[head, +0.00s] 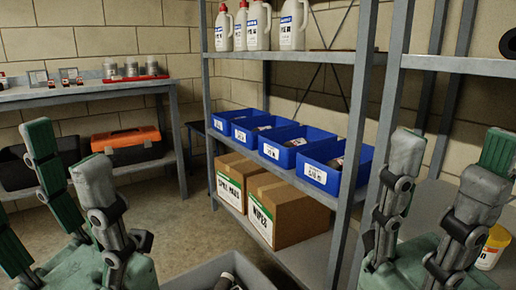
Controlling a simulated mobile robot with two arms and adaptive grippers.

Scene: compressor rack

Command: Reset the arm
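My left gripper (68,180) is at the lower left of the head view, its green and grey fingers pointing up and spread apart. Nothing shows between them. My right gripper (446,175) is at the lower right, in front of the shelving. Its fingers also point up, spread apart, with nothing seen between them. Both palms are partly cut off by the lower picture edge.
A metal shelving rack (207,90) holds white jugs (292,25), blue bins (321,166) and cardboard boxes (285,208). A workbench (95,91) stands left, with an orange toolbox (126,139) below. A grey bin (190,281) is at bottom centre. Floor shows between bench and rack.

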